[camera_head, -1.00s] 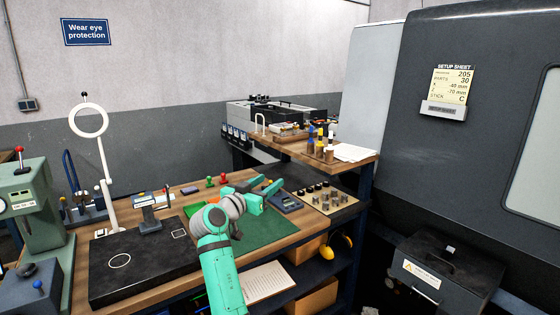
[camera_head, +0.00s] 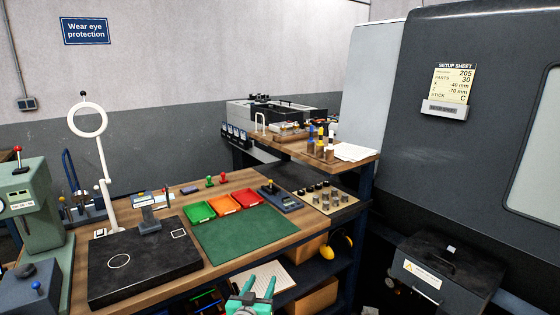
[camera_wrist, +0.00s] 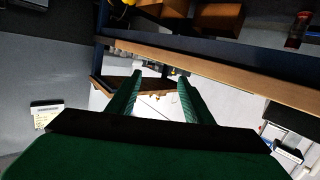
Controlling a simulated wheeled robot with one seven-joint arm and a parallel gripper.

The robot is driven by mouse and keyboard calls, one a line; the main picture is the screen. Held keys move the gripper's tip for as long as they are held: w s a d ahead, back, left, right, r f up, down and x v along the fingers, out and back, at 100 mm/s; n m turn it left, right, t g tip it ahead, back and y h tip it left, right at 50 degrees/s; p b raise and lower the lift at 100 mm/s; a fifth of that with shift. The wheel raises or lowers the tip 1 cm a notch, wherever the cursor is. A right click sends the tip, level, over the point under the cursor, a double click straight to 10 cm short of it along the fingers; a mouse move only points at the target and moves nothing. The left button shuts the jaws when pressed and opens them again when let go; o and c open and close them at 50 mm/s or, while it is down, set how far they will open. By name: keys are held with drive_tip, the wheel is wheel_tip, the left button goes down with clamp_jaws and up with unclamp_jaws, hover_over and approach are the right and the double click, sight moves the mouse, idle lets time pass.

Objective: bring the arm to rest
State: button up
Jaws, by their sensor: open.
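My gripper (camera_head: 256,291) shows at the bottom middle of the head view, in front of the bench's front edge. Its two green fingers point up and stand apart with nothing between them. In the wrist view my gripper (camera_wrist: 157,98) also shows open and empty, with both fingers apart. Most of my arm is out of the head view.
The wooden bench (camera_head: 225,262) holds a green mat (camera_head: 245,234), green, orange and red trays (camera_head: 222,205), and a black plate (camera_head: 140,264). A shelf below holds boxes (camera_head: 312,297). A dark toolbox (camera_head: 445,265) stands right, by the grey machine (camera_head: 450,150).

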drive_tip(key=s+f+n+y, duration=0.1)
drive_tip(key=s+f, duration=0.5)
drive_tip(key=s, duration=0.4)
drive_tip(key=s+d+f+y, duration=0.1)
drive_tip(key=s+f, duration=0.5)
drive_tip(key=s, duration=0.4)
drive_tip(key=s+f+n+y, duration=0.1)
drive_tip(key=s+f+y, duration=0.1)
drive_tip(key=s+f, duration=0.6)
drive_tip(key=d+r+v, duration=0.2)
drive_tip(key=r+v, duration=0.1)
drive_tip(key=v, duration=1.3)
drive_tip(key=w+d+r+v, duration=0.1)
drive_tip(key=r+v, duration=0.2)
drive_tip(key=v, duration=1.4)
drive_tip(key=shift+w+d+m+h, duration=0.25)
drive_tip(key=shift+d+m+h, duration=0.05)
drive_tip(key=shift+d+m, duration=0.1)
drive_tip(key=shift+r, duration=0.15)
